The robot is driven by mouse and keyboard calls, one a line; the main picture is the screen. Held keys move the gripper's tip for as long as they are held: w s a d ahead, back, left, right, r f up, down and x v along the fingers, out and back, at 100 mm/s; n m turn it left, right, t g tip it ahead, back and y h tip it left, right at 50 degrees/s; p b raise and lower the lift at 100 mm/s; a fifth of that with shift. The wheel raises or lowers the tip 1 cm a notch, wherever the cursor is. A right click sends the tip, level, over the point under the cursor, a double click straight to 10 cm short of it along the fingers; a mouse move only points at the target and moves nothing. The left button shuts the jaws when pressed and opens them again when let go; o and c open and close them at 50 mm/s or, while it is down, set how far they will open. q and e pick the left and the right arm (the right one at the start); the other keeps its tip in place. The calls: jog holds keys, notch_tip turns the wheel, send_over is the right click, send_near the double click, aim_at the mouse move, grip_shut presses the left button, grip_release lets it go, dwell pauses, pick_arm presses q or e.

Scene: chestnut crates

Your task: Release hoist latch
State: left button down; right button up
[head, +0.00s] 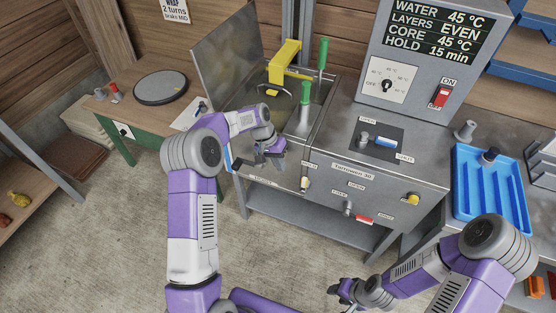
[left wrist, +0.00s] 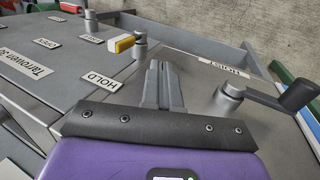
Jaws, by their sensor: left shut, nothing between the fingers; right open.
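The latch is a small lever with a yellow and white grip (head: 305,183) on the front panel of the steel tank, below the HOLD label. In the left wrist view its grip (left wrist: 124,42) points left from a grey post, near the HOLD label (left wrist: 101,82). My left gripper (head: 270,160) is shut and empty, in front of the panel left of the latch. In the left wrist view its fingertips (left wrist: 160,66) lie just right of the latch post; I cannot tell whether they touch. My right gripper (head: 343,292) is open and empty, low over the floor.
The HOIST label (left wrist: 225,68) and a grey hoist crank (left wrist: 262,96) are right of my fingers in the left wrist view. A red-handled valve (head: 362,218) and yellow knob (head: 412,198) are on the panel further right. A blue tray (head: 462,200) stands right.

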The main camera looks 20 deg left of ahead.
aim_at(304, 186)
pick_arm(q)
jog(key=d+f+b, duration=0.2)
jog(key=d+f, duration=0.2)
jog(key=d, duration=0.1)
jog(key=shift+d, duration=0.35)
pick_arm(e)
notch_tip(304, 186, down, 3)
jog(key=shift+r, duration=0.1)
pick_arm(q)
jog(key=shift+s, duration=0.1)
pick_arm(e)
jog(key=shift+r, duration=0.15)
